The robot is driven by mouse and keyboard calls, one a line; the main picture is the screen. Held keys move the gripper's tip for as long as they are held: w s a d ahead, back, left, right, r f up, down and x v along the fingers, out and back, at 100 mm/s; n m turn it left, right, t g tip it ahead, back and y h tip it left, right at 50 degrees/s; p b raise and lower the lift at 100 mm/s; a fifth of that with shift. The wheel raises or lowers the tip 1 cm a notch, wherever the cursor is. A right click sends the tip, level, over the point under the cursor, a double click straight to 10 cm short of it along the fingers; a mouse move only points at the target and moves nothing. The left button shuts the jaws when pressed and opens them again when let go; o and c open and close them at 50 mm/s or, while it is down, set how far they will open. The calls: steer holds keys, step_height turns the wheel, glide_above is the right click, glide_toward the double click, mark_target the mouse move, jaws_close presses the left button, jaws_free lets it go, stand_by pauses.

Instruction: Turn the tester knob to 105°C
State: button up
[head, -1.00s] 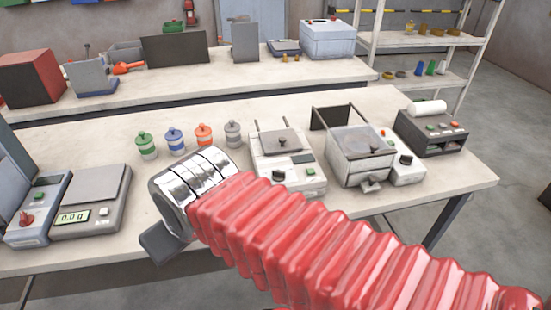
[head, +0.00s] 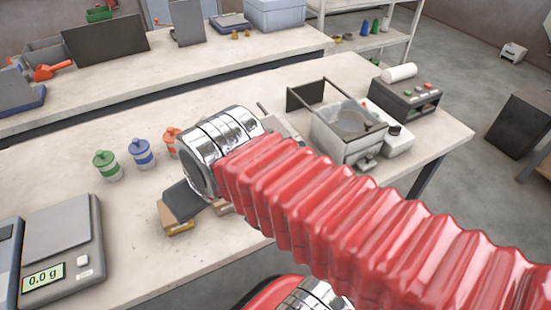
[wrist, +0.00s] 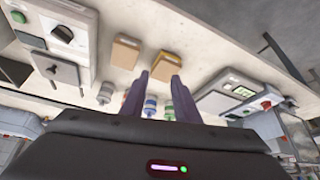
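A white bench unit with a black dial knob (wrist: 62,33), a green button and a grey plate shows at the upper left of the wrist view; it looks like the tester. In the head view only a grey corner of it (head: 283,128) shows behind my red-sleeved arm, so its knob is hidden there. The dial marks are too small to read. My gripper (wrist: 158,78) is open and empty, its two dark fingers apart. It is above the table, to one side of the unit and away from the knob. In the head view the sleeve and wrist hide most of the gripper.
Two small cardboard boxes (wrist: 125,50) lie on the table below my gripper. Lidded jars (head: 141,152) stand behind it and a scale (head: 62,245) to the left. A unit with a clear-walled basin (head: 345,135) and its own black knob stands to the right, before a dark printer-like box (head: 407,95).

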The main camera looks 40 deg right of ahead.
steer(key=shift+w, duration=0.15)
steer(key=w+d+n+g, duration=0.1)
steer(key=d+n+g, duration=0.1)
steer(key=d, duration=0.6)
steer(key=w+d+r+n+g, duration=0.1)
steer(key=w+d+n, duration=0.1)
steer(key=d+n, duration=0.2)
steer(key=w+d+r+n+g, duration=0.1)
steer(key=d+n+g, duration=0.1)
steer(key=d, duration=0.9)
steer(key=shift+w+d+r+n+g, duration=0.15)
steer(key=shift+w+d+n+g, duration=0.15)
steer(key=shift+w+d+n, duration=0.1)
steer(key=shift+a, duration=0.1)
step_height(320, 180, down, 14)
steer(key=shift+r, duration=0.1)
jaws_close()
